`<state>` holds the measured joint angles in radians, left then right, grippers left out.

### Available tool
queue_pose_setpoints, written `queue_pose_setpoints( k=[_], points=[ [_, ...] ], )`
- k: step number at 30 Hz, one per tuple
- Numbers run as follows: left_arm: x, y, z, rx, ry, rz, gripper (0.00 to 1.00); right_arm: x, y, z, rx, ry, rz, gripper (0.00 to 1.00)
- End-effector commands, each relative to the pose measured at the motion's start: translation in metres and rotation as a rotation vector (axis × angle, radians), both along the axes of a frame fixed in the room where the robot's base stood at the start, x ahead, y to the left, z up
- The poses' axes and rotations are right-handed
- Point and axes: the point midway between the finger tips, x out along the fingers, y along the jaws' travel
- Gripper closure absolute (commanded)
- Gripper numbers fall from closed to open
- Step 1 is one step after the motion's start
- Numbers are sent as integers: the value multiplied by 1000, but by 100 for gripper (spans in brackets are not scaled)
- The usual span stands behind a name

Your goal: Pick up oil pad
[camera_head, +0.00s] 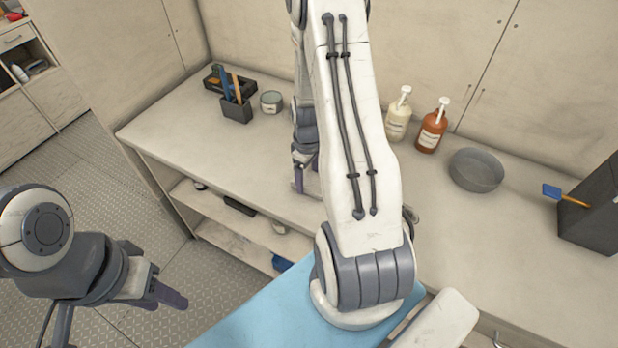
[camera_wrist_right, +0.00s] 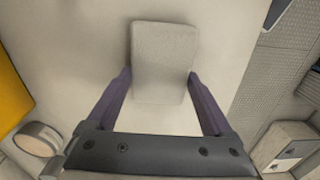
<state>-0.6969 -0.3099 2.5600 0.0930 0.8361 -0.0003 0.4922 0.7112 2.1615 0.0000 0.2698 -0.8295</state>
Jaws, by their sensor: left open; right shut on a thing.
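The oil pad (camera_wrist_right: 165,45) is a pale grey, rounded rectangle in the right wrist view. My right gripper (camera_wrist_right: 159,76) is shut on it, with a dark purple finger at each side of its near end. In the head view my right gripper (camera_head: 303,180) is over the counter's front part, partly hidden by my own arm, and the pad cannot be made out there. My left gripper (camera_head: 165,295) is open and empty at the lower left, over the floor and away from the counter.
The counter (camera_head: 190,125) holds a dark tool holder (camera_head: 236,110), a small round tin (camera_head: 271,102), two pump bottles (camera_head: 398,117) (camera_head: 432,128), a grey bowl (camera_head: 476,170) and a dark box (camera_head: 592,208). Open shelves (camera_head: 235,230) lie below. The counter's front left is clear.

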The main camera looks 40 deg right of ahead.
Motion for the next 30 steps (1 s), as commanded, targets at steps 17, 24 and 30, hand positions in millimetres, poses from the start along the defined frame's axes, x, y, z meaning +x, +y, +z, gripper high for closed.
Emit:
queue_pose_setpoints(
  k=[17, 24, 30],
  points=[
    [0, 0, -23, 0, 0, 0, 57, -65, -43, 79, -4, -4, -8, 66],
    [0, 0, -26, 0, 0, 0, 57, -93, -59, 99, -2, -2, -4, 66],
    [0, 0, -27, 0, 0, 0, 57, -99, -63, 104, -1, -1, -1, 66]
  ],
)
